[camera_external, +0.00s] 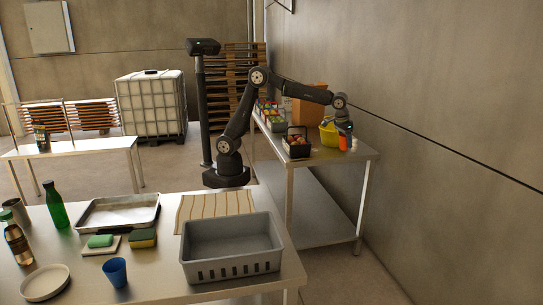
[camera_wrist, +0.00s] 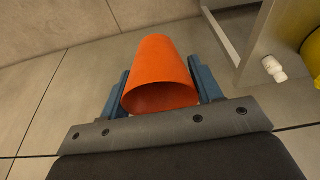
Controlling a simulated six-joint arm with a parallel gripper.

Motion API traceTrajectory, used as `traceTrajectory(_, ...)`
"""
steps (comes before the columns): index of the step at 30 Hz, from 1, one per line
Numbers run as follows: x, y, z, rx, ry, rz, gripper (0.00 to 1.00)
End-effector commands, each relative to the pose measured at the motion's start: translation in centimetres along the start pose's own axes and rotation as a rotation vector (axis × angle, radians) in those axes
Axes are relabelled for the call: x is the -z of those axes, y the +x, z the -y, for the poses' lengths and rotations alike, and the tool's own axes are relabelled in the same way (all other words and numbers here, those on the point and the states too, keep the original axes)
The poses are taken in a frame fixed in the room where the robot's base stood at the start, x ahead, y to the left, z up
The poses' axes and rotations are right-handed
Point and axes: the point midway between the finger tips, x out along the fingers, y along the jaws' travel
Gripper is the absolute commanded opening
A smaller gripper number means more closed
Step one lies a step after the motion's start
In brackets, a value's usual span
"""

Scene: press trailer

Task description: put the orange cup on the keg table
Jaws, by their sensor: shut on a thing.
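The orange cup (camera_wrist: 158,75) is held between the two blue fingers of my gripper (camera_wrist: 163,88) in the wrist view, with its wide open rim towards the camera. In the external view the orange cup (camera_external: 343,143) shows under my gripper (camera_external: 345,129), by the far right part of the right-hand metal table (camera_external: 345,155). Bare floor tiles show around the cup in the wrist view. The rear left table (camera_external: 85,146) carries a dark container (camera_external: 41,138), perhaps a keg, but I cannot tell for sure which one is the keg table.
A yellow bucket (camera_external: 328,133), a dark crate of produce (camera_external: 296,144) and a cardboard box (camera_external: 308,108) stand on the right-hand table. A small white bottle (camera_wrist: 274,68) lies near its edge. The front table has a grey bin (camera_external: 232,250). A wall closes the right side.

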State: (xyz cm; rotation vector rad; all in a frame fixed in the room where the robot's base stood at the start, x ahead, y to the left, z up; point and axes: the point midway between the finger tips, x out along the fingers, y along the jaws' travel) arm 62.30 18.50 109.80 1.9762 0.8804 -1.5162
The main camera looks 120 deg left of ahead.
Motion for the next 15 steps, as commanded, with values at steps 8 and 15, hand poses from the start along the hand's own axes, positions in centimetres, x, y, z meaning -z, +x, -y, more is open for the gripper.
traceTrajectory(8, -6.8, -2.0, -13.1, -0.074, 0.282, 0.003, 0.37)
traceTrajectory(15, -14.9, -4.2, -22.8, -0.138, 0.519, 0.005, 0.37)
